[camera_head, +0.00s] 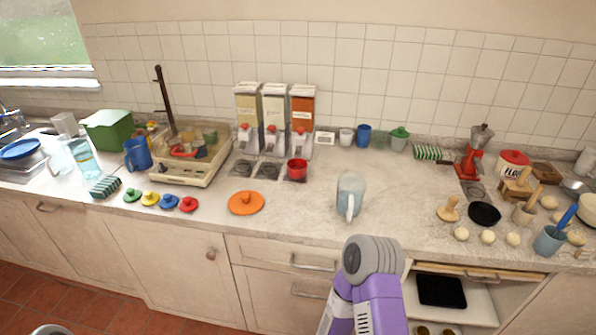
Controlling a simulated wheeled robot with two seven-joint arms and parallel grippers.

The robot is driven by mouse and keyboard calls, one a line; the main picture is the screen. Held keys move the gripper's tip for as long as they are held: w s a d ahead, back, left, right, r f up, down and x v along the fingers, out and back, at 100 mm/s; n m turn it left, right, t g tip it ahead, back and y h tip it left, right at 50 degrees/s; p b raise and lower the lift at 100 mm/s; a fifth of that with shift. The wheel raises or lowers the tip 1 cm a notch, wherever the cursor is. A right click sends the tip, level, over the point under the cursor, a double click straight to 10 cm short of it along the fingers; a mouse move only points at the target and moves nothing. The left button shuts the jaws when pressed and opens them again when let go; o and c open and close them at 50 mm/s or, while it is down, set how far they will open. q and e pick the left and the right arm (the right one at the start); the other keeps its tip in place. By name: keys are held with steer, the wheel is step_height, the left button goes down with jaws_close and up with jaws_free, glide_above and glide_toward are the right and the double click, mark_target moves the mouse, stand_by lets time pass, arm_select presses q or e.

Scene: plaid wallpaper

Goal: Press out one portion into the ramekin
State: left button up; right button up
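Three tall dispensers stand side by side against the tiled wall: a pale yellow-green one (248,106), a pale one (274,106) and an orange-red one (301,106). Each has a white front with a red part low on it. A small red round cup, seemingly the ramekin (297,171), stands on the counter in front of the orange-red dispenser. Its contents cannot be made out. A purple and grey link of my arm rises at the bottom, right of centre, in front of the counter. Neither gripper shows, and nothing of mine touches the dispensers or the cup.
A grey-blue jug (350,193) and an orange lid (246,203) stand on the counter (300,218) in front of the dispensers. A cream rack (190,178) is to the left. A black pan (484,213) and several dough balls lie right. An open drawer (455,290) is below.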

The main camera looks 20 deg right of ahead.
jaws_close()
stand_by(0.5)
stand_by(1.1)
